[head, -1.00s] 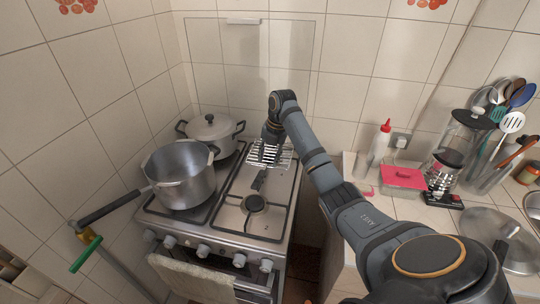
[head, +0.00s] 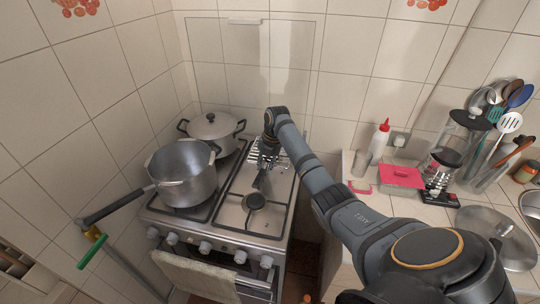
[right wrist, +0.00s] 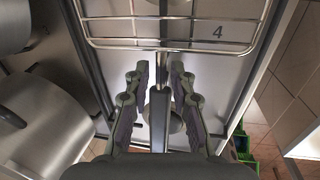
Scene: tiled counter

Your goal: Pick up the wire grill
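The wire grill (head: 279,157) is a metal rack with a dark handle (head: 261,180). It lies over the back right of the stove, with its handle toward the front. In the right wrist view the grill's wire frame (right wrist: 110,42) spans the top, and the handle (right wrist: 159,118) runs down the middle. My right gripper (head: 267,155) is low over the grill and hides part of it. In the right wrist view its fingers (right wrist: 160,70) are apart, one on each side of the handle, with gaps showing. My left gripper is not in view.
A large open pot (head: 182,192) and a lidded pot (head: 211,128) stand on the stove's left burners, close to the grill. The tiled wall is behind. The right counter holds a red-capped bottle (head: 379,139), a pink-lidded box (head: 401,176) and a coffee maker (head: 447,158).

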